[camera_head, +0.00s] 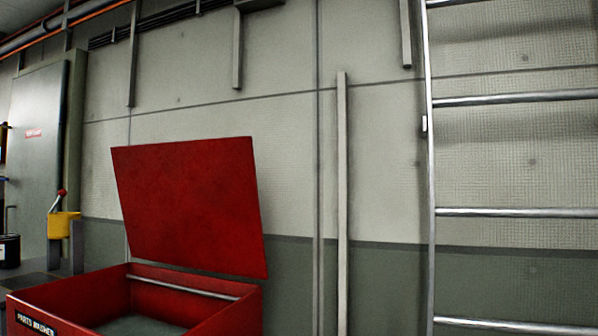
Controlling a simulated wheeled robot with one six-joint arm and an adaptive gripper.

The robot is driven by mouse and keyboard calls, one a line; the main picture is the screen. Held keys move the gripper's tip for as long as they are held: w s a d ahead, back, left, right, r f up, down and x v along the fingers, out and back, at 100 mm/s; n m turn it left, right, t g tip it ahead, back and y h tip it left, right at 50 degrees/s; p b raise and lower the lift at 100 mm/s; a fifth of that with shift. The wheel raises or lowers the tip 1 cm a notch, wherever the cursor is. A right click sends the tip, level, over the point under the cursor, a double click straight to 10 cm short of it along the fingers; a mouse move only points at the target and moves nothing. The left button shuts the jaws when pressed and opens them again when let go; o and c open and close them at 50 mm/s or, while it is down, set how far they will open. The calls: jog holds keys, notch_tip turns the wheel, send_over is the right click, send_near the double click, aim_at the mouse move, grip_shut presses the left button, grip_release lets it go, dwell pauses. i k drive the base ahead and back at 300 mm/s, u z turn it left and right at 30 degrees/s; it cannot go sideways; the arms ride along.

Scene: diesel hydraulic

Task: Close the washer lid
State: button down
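The parts washer (225,318) is a red open-topped box at the bottom left, with a dark label on its front side. Its red lid (190,205) stands raised at the back edge, tilted up and leaning toward the wall. The washer's inside is open to view, with a light bar along the back inner wall and a grey-green bottom. The lower part of the washer is cut off by the picture edge. My gripper is not in view.
A metal ladder (515,211) stands against the wall at the right. A narrow vertical post (342,200) is between it and the washer. At the left are a yellow device with a red-tipped lever (62,222), a dark can (9,251) and a grey cabinet (35,150).

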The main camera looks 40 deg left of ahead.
aim_at(194, 204)
jog(key=i, duration=1.5)
jog(key=u, duration=2.95)
jog(key=i, duration=0.5)
jog(key=u, duration=0.05)
